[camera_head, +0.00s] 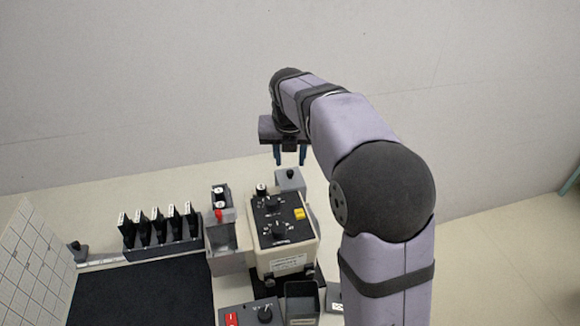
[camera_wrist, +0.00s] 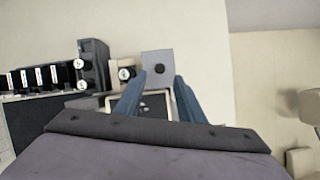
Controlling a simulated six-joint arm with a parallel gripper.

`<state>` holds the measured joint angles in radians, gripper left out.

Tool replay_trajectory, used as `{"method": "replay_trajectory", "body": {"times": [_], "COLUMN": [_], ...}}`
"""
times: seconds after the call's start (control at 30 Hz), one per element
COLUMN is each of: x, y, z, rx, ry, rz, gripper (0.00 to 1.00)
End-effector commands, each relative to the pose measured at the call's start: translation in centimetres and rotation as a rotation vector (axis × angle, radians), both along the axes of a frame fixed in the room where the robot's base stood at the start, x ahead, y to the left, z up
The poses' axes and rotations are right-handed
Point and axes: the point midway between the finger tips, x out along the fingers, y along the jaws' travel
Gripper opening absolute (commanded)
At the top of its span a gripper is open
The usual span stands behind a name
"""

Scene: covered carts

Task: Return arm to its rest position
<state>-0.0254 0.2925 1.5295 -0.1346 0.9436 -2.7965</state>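My gripper (camera_head: 290,158) hangs from the end of my raised arm, fingers pointing down, above the back of the cart. Its two blue fingers are apart with nothing between them. The wrist view also shows my gripper (camera_wrist: 160,80) open and empty. Beyond the fingertips there is a small grey block with a black knob (camera_wrist: 157,56), which the head view shows below the gripper (camera_head: 290,181). The fingers look apart from it. My arm hides part of the cart's right side.
A beige instrument box (camera_head: 283,262) with black dials stands below the gripper. To its left are a grey holder (camera_head: 221,232) with capped items, a rack (camera_head: 165,250) of several black pieces and a black mat (camera_head: 145,295). A gridded white panel (camera_head: 28,262) stands far left.

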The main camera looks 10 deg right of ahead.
Motion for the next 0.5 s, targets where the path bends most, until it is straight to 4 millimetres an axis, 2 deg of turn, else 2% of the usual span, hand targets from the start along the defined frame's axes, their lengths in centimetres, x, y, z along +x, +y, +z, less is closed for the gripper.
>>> {"method": "replay_trajectory", "body": {"times": [0.2,0.5], "x": [-0.5,-0.6], "y": [0.2,0.2], "z": [1.3,1.4], "rx": [0.0,0.0], "ry": [0.0,0.001], "rz": [0.001,0.001], "gripper": [0.35,0.35]}}
